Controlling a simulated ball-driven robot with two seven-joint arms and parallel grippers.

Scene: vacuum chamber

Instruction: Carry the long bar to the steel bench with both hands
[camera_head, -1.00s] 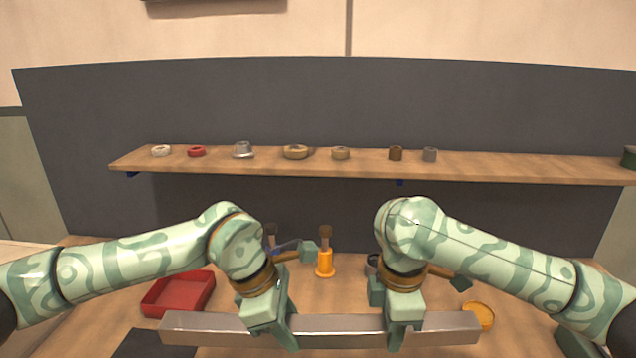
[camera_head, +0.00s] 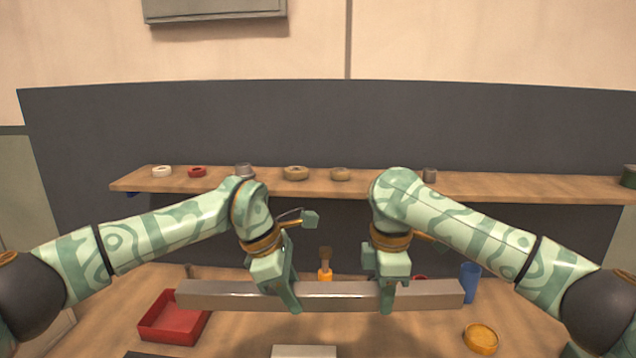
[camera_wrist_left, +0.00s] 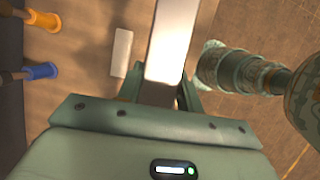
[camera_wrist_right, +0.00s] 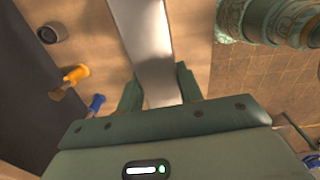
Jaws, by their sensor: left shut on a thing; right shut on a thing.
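The long bar (camera_head: 335,296) is a grey metal beam, held level above a wooden worktop in the head view. My left gripper (camera_head: 287,300) is shut on it left of its middle. My right gripper (camera_head: 388,302) is shut on it right of its middle. The bar also runs between the fingers in the left wrist view (camera_wrist_left: 172,40) and in the right wrist view (camera_wrist_right: 150,40). I cannot pick out a steel bench for certain in these frames.
On the wooden worktop (camera_head: 400,335) stand a red tray (camera_head: 172,318), an orange-handled brush (camera_head: 325,266), a blue cup (camera_head: 469,283) and a yellow dish (camera_head: 481,338). A pale block (camera_head: 304,351) lies at the front. A wooden shelf (camera_head: 500,185) behind holds several rings and small parts.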

